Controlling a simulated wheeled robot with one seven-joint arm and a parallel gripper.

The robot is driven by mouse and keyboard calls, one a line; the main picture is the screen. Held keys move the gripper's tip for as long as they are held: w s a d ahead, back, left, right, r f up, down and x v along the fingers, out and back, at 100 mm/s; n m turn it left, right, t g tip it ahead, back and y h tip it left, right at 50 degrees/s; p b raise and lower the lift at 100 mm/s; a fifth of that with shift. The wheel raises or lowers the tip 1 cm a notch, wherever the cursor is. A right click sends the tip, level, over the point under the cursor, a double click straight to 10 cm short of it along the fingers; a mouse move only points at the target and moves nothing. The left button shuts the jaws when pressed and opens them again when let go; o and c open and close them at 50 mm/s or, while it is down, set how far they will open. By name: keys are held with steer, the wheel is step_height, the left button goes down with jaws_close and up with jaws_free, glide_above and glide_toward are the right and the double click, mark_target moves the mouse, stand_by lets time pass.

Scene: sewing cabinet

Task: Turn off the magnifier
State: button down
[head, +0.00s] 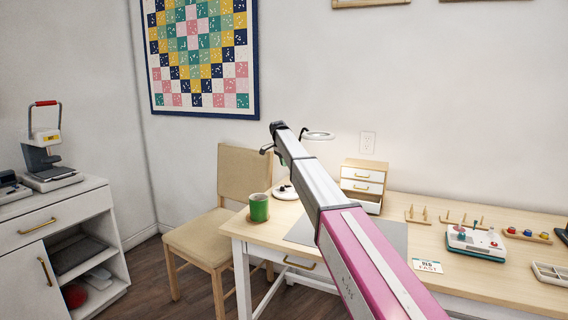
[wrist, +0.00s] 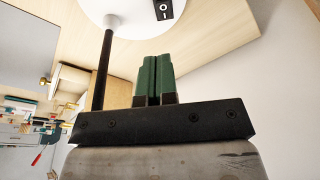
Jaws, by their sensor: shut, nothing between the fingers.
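The magnifier has a round white lens head (head: 318,135) held up in front of the wall in the head view. Its round white base (head: 285,191) stands on the table behind the green mug, partly hidden by my arm. In the wrist view the base (wrist: 128,12) fills the top, with a dark pole (wrist: 103,65) rising from it. A black rocker switch (wrist: 164,10) with white O and I marks sits on the base; which side is pressed is unclear. My gripper (wrist: 154,58) is shut and empty, its green fingers pointing toward the base near the switch, with contact not evident.
A green mug (head: 259,207) stands at the table's left corner, close to the base. A small drawer box (head: 363,178) stands behind my arm to the right. A chair (head: 205,238) is at the left. Spool racks and a toy-like sewing device (head: 475,242) lie farther right.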

mark_target(286, 186)
steer(key=x, duration=0.5)
steer(key=a+x, duration=0.1)
steer(key=x, duration=0.2)
steer(key=shift+s+d+f, duration=0.1)
steer(key=shift+s+f, duration=0.25)
steer(key=shift+f, duration=0.85)
steer(key=shift+s+a+f+h, duration=0.2)
steer(key=shift+a+f+h, duration=0.1)
steer(key=shift+f, duration=0.1)
steer(key=shift+w+d, duration=0.1)
steer(key=shift+d, duration=0.1)
steer(key=shift+w+d+r, duration=0.35)
steer(key=shift+d+r, duration=0.05)
steer(key=shift+d, duration=0.05)
